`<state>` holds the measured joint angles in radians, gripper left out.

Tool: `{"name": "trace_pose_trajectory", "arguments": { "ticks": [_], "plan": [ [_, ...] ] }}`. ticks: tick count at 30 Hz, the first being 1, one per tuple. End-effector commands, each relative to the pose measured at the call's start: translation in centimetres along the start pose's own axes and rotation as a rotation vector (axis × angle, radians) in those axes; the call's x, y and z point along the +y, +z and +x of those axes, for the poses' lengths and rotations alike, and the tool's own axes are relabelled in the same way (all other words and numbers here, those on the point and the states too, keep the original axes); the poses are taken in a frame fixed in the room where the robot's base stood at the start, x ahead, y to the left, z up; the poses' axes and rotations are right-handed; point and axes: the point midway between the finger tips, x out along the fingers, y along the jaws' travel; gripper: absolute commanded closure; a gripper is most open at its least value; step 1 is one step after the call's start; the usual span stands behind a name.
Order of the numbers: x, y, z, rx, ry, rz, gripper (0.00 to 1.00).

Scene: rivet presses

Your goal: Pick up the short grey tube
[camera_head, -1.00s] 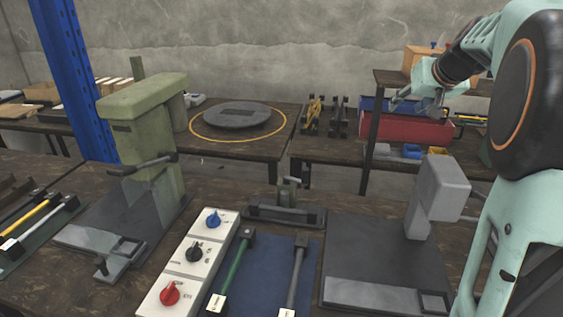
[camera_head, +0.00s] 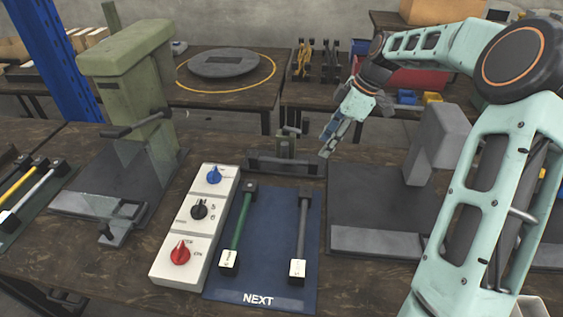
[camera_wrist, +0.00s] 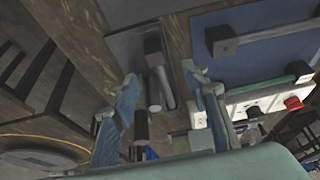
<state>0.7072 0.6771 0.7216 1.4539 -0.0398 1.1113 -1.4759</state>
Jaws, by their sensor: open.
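A grey tube (camera_head: 301,228) lies on the right side of the blue mat (camera_head: 271,262), with a black block at its far end and a white-faced block at its near end. In the wrist view, a grey tube (camera_wrist: 275,33) with a black end block shows at the upper right. My gripper (camera_head: 330,146) is open and empty, above the table beyond the mat, beside the small dark fixture and apart from the tube. Its two fingers (camera_wrist: 160,76) frame the fixture in the wrist view.
A green tube (camera_head: 240,225) lies left of the grey one. The white control box (camera_head: 182,222) stands left of the mat. The small fixture (camera_head: 285,162) stands behind it, a green press (camera_head: 125,75) left and a grey press (camera_head: 437,145) right. More tubes lie far left.

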Motion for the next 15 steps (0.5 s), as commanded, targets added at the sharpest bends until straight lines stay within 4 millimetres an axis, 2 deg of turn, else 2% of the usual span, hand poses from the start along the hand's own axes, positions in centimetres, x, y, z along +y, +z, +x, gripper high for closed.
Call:
{"name": "trace_pose_trajectory", "arguments": {
  "ticks": [1, 6, 15],
  "plan": [
    [-0.1, 0.0, 1.1, 0.001, -0.005, 0.000, 0.58],
    [0.0, -0.1, 3.5, 0.000, -0.003, 0.001, 0.58],
    [0.2, -0.3, 5.6, 0.001, -0.002, 0.004, 0.58]
  ]
}}
